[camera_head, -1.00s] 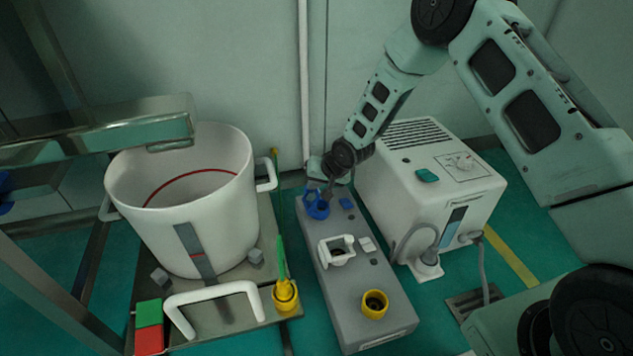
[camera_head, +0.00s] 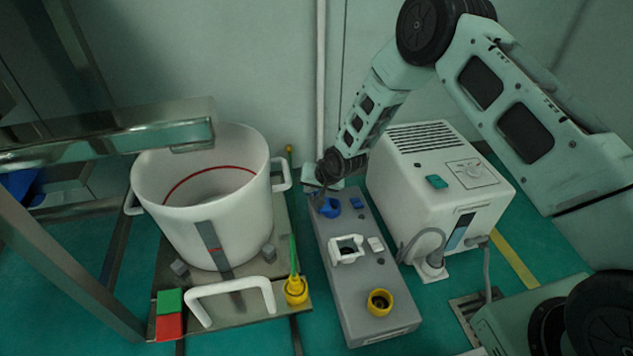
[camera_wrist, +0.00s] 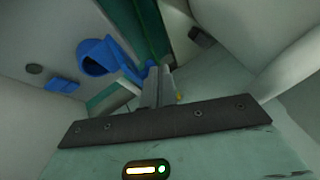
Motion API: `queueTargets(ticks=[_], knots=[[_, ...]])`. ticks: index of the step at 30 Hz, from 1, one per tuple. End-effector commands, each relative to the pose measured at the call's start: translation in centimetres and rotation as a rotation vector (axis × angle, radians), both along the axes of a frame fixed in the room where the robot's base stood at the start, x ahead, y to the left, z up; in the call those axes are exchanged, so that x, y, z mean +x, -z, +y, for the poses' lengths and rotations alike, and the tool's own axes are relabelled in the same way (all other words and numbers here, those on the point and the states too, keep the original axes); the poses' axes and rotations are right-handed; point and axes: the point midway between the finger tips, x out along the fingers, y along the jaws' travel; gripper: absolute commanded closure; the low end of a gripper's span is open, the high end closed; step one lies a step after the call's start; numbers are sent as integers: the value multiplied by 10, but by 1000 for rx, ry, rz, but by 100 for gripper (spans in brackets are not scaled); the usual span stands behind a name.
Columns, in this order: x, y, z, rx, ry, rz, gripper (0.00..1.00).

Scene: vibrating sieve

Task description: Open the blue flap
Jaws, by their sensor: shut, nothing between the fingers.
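The blue flap (camera_head: 329,208) is at the far end of the grey box (camera_head: 365,290) in the head view, partly hidden by my wrist. In the wrist view a blue round socket with a dark inside shows at upper left, and the blue flap piece (camera_wrist: 128,65) extends from it toward my fingers. My gripper (camera_wrist: 158,75) is shut and empty, with its fingertips close beside that blue piece. I cannot tell whether they touch. In the head view my gripper's fingers are mostly hidden behind my wrist.
A white bucket (camera_head: 213,225) stands left on a metal plate. A white machine (camera_head: 440,190) stands right. A wall is behind.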

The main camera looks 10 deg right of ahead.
Motion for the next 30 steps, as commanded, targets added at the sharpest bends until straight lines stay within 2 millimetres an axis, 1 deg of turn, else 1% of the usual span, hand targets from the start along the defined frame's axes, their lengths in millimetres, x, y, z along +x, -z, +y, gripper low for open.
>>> queueTargets(ticks=[6, 20, 26, 30], knots=[[0, 2, 6, 0, -1, 1, 100], [0, 2, 7, 0, 0, 0, 100], [0, 3, 5, 1, 0, 1, 100], [0, 5, -1, 0, 1, 1, 100]])
